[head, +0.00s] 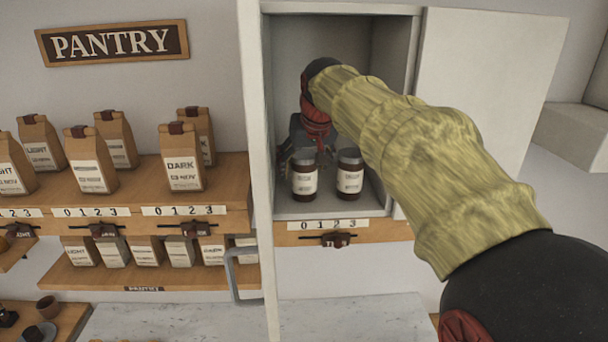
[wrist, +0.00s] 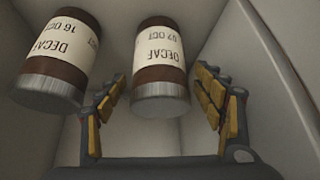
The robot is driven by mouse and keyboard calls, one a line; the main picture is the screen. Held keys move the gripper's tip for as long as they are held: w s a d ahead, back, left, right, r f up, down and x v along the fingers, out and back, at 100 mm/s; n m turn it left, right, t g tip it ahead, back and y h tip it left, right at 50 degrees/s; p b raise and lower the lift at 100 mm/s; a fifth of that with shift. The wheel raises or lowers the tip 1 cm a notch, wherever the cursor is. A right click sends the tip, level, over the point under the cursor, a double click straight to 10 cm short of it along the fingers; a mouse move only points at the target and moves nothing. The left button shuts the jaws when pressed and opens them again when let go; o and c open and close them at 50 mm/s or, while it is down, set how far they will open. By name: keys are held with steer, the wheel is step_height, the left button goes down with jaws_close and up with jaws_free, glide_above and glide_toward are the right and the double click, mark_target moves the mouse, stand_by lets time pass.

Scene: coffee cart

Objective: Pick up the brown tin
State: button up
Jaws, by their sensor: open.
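Two brown tins with cream labels and grey lids stand side by side in the open cabinet. The left brown tin (head: 304,182) and the right brown tin (head: 349,180) show upright in the head view. In the wrist view the picture is turned over. There, one tin marked DECAF 07 OCT (wrist: 160,50) lies between the fingers, and the other, marked DECAF 16 OCT (wrist: 62,50), is outside them to the left. My gripper (wrist: 162,85) is open, with one finger on each side of the 07 OCT tin. In the head view my gripper (head: 307,152) is at the left tin, partly hidden by my arm.
The cabinet (head: 300,212) has close side walls, and one wall (wrist: 285,60) is near the right finger in the wrist view. A door with a grey handle (head: 238,275) is at the left. Shelves with several coffee bags (head: 182,160) stand farther left.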

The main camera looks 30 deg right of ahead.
steer(key=shift+c, duration=0.5)
steer(key=shift+r, duration=0.1)
steer(key=c, duration=1.4)
